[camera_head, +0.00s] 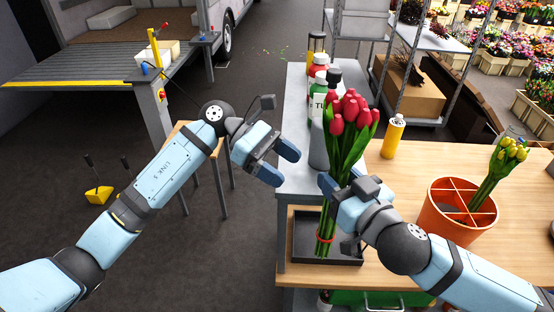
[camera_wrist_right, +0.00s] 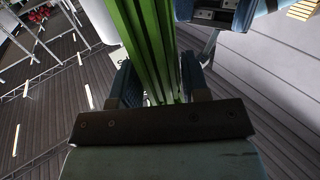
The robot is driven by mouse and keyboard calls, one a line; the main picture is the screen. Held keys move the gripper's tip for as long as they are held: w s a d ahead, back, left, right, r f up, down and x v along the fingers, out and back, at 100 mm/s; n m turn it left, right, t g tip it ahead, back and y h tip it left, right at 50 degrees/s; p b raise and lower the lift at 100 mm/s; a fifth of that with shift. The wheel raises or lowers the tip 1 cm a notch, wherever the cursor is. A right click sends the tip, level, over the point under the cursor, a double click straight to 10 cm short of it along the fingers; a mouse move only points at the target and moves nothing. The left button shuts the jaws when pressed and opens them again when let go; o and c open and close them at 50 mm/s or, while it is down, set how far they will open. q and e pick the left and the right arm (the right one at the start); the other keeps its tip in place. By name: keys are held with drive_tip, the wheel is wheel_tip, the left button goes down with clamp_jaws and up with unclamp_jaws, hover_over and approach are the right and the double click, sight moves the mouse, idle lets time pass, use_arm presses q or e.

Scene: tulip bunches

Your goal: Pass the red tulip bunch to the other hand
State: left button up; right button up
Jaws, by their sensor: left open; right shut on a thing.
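The red tulip bunch (camera_head: 351,125) stands upright in the head view, red heads up and green stems down, with a red band near the stem ends. My right gripper (camera_head: 330,190) is shut on its stems from the right; the stems (camera_wrist_right: 150,45) run between its fingers in the right wrist view. The stem ends show over a dark tray (camera_head: 302,237); I cannot tell whether they touch it. My left gripper (camera_head: 284,163) is open and empty, left of the bunch and apart from it, with its fingers pointing toward the stems.
An orange divided pot (camera_head: 432,222) holding yellow tulips (camera_head: 503,160) stands on the wooden table at the right. A yellow spray can (camera_head: 393,137) stands behind the bunch. Several bottles (camera_head: 317,75) stand on the grey bench (camera_head: 290,125).

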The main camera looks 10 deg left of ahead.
use_arm(q)
drive_tip(key=x, duration=1)
drive_tip(key=shift+d, duration=0.3)
drive_tip(key=shift+s+f, duration=0.1)
drive_tip(key=c, duration=1.1)
drive_tip(key=shift+c, duration=0.4)
use_arm(e)
drive_tip(key=o, duration=1.2)
